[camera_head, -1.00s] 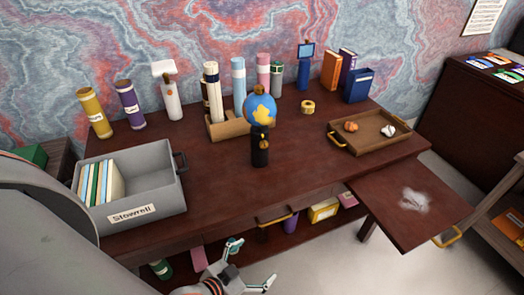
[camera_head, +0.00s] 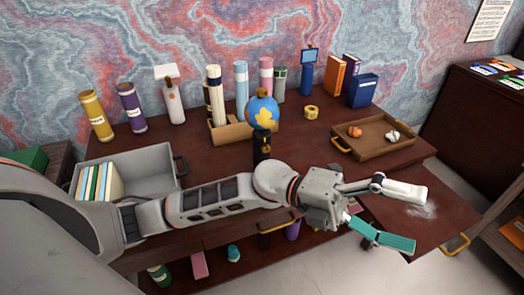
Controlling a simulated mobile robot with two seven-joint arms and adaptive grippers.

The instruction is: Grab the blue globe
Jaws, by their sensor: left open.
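The blue globe (camera_head: 262,112), with yellow patches and a dark bottle-like base (camera_head: 262,146), stands upright near the middle of the desk (camera_head: 335,160). My left arm comes in from the left and passes in front of the globe's base. My left gripper (camera_head: 412,215) is open and empty, its fingers spread, to the right and front of the globe, over the lower pull-out board. It is well apart from the globe. My right gripper does not show.
A yellow tape roll (camera_head: 311,112) and a wooden tray (camera_head: 346,140) with small items lie to the right. A grey bin (camera_head: 148,160) stands left, partly hidden by my arm.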

